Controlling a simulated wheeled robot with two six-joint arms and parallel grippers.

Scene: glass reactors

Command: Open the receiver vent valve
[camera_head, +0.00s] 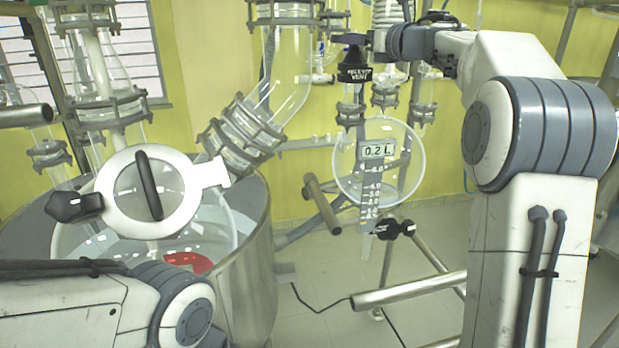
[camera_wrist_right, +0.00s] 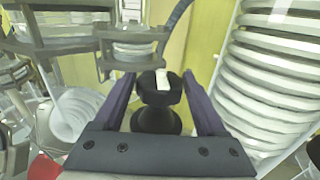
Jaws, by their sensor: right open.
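The receiver vent valve has a black knob (camera_head: 354,58) above a black label that reads roughly "vent", over the round glass receiver (camera_head: 345,168). In the right wrist view the knob (camera_wrist_right: 160,88) has a white mark on top and stands between two dark fingers. My right gripper (camera_head: 368,40) is open at the knob, with a finger on either side; the fingers do not look closed on it. Contact cannot be told. My left arm shows at the lower left, but its gripper is out of view.
The receiver display (camera_head: 377,150) reads 0.2 L. A black drain valve handle (camera_head: 394,229) sits below it. A large steel vessel (camera_head: 255,265) with a white-rimmed round port (camera_head: 188,225) stands at left. A ribbed glass coil (camera_wrist_right: 270,75) is close to the right of my gripper. Metal rails cross the lower right.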

